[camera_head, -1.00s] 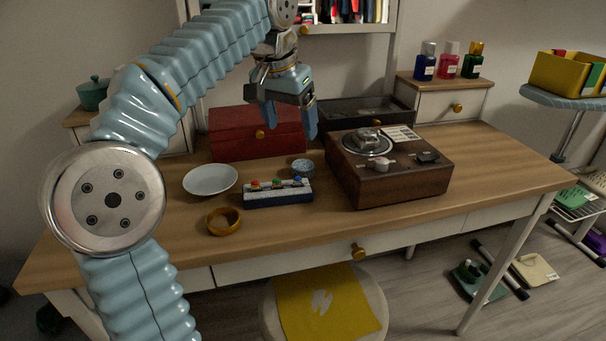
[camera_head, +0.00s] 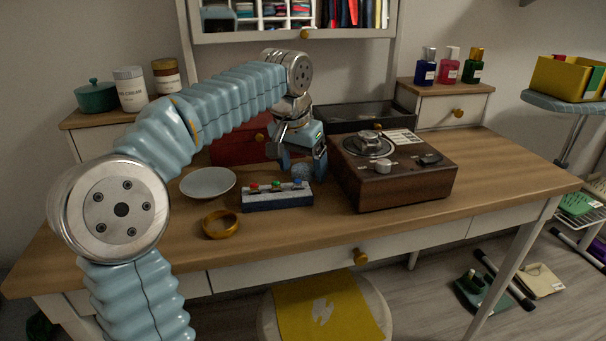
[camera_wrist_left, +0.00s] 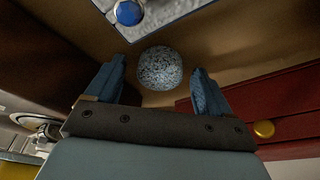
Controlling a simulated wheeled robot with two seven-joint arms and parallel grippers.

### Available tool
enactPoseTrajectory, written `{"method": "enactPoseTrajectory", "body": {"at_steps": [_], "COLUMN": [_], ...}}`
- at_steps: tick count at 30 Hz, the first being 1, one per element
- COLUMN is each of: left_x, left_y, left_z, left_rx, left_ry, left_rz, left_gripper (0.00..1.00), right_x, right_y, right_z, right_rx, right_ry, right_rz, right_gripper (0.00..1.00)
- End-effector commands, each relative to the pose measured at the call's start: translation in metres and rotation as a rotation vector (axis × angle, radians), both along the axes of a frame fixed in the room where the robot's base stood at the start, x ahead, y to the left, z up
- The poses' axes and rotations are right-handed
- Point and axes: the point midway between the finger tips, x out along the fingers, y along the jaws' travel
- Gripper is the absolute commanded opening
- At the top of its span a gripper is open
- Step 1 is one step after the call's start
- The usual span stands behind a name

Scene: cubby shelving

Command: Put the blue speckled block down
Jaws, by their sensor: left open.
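The blue speckled block (camera_head: 301,171) is small and rounded and rests on the wooden desk, just behind the white-and-blue button box. In the left wrist view the block (camera_wrist_left: 160,68) shows as a speckled disc between and slightly beyond my two fingertips. My left gripper (camera_head: 303,174) points down over the block with its fingers apart, one on either side. In the left wrist view my left gripper (camera_wrist_left: 157,84) shows gaps between both fingers and the block. My right gripper is out of view.
The button box (camera_head: 278,199) stands close in front of the block. A wooden record-player-like box (camera_head: 405,189) is to the right, a red chest (camera_head: 236,152) and dark tray (camera_head: 350,115) behind. Desk front right is clear.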

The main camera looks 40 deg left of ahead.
Motion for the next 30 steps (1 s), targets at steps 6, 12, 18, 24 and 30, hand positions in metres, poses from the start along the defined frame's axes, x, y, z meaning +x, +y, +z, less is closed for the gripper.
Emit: {"method": "enactPoseTrajectory", "body": {"at_steps": [6,12,18,24,30], "left_x": [0.0,0.0,0.0,0.0,-0.008], "left_y": [0.0,0.0,0.0,-0.001,-0.007], "left_z": [0.0,0.0,0.001,0.011,0.047], "left_rx": [0.0,0.0,0.0,0.0,0.003], "left_ry": [0.0,0.0,-0.001,-0.002,-0.005], "left_rz": [0.0,0.0,0.0,-0.001,-0.001], "left_gripper": [0.51,0.2,0.14,0.14,0.14], "right_x": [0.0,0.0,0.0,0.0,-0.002], "right_y": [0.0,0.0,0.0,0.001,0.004], "right_z": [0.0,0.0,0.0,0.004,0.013], "right_rx": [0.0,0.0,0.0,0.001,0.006], "right_ry": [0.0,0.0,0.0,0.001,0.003], "right_rz": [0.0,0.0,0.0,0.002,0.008], "right_gripper": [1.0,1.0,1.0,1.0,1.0]}}
